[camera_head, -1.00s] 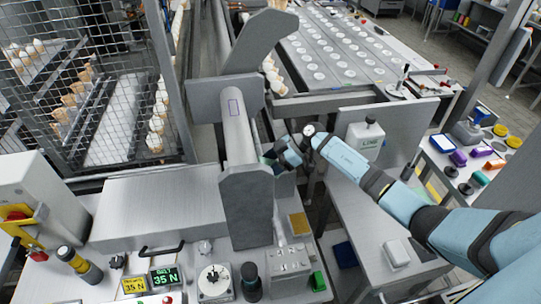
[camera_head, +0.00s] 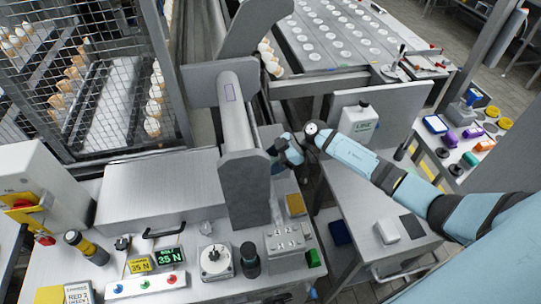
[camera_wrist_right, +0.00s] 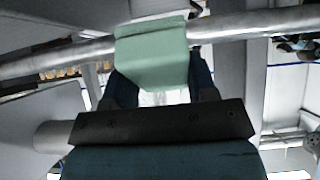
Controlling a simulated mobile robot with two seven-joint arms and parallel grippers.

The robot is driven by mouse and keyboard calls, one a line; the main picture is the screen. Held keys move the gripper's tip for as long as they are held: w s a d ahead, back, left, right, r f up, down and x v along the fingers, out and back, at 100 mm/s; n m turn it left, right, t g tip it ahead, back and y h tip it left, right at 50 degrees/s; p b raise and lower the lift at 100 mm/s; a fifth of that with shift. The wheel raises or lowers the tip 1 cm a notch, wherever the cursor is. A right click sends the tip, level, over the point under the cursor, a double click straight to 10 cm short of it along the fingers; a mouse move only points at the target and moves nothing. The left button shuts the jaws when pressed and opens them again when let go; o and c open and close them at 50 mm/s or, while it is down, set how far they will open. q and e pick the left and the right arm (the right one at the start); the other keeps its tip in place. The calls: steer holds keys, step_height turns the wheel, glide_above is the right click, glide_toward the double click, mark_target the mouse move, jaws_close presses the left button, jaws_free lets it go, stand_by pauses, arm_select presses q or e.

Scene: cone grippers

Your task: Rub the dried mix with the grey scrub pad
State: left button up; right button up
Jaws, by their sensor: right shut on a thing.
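My right gripper (camera_head: 274,151) is beside the right side of the grey roller (camera_head: 234,114), near its front end plate. In the right wrist view it is shut on a pale grey-green pad (camera_wrist_right: 152,66). The pad's top edge overlaps a long grey metal bar or tube behind it; I cannot tell whether they touch. In the head view the pad is hidden or too small to make out. I cannot make out any dried mix. My left gripper is not in view.
Grey plates stand around the roller at both ends. A wire mesh cage (camera_head: 112,75) is at left. A side table (camera_head: 362,215) holds a white box (camera_head: 387,232) and a labelled jug (camera_head: 357,124).

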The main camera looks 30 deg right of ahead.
steer(key=shift+s+a+r, duration=0.1)
steer(key=shift+s, duration=0.35)
steer(key=shift+r, duration=0.1)
steer(key=shift+s+d+r, duration=0.1)
steer(key=shift+d+r, duration=0.4)
steer(key=shift+r, duration=0.35)
steer(key=shift+s+d+r, duration=0.15)
steer(key=shift+d+r, duration=0.35)
steer(key=shift+r, duration=0.3)
steer(key=shift+s+d+r, duration=0.1)
steer(key=shift+d+r, duration=0.4)
steer(key=shift+r, duration=0.35)
steer(key=r, duration=0.1)
steer(key=d+r, duration=0.1)
steer(key=shift+s+d+r, duration=0.2)
steer(key=shift+r, duration=0.1)
